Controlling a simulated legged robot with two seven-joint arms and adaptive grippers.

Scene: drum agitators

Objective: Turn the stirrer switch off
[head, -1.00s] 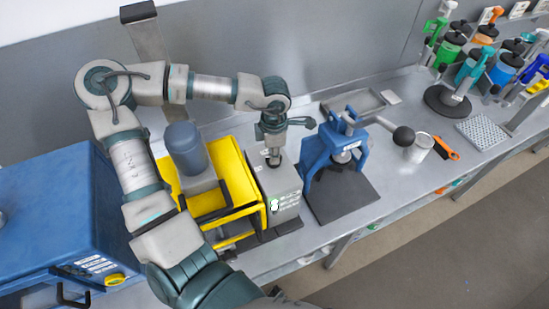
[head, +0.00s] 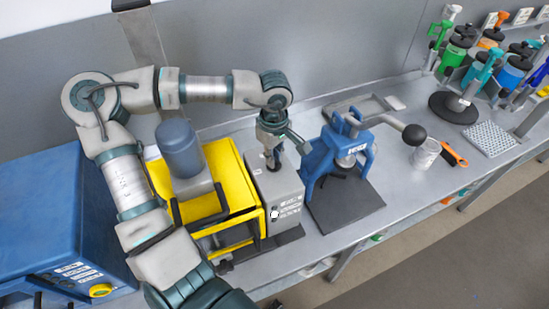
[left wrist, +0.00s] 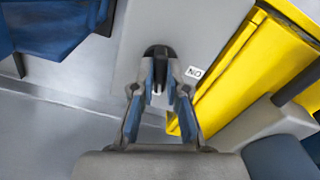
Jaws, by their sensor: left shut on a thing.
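A grey control box (head: 276,190) stands on the bench, with a white round mark and small lettering on its front. My left gripper (head: 273,163) points down onto the box's top. In the left wrist view the fingers (left wrist: 160,85) are closed around a black switch lever (left wrist: 158,54) on the grey top (left wrist: 205,25). A small label (left wrist: 194,72) beside the lever appears to read ON, upside down. The fingers hide part of the lever. In the head view the gripper hides the switch. My right gripper is not in view.
A yellow frame (head: 240,170) with a blue-grey motor (head: 180,148) stands close on the box's left. A blue press (head: 345,140) with a black-knobbed lever stands close on its right. A blue cabinet (head: 40,210) is at far left.

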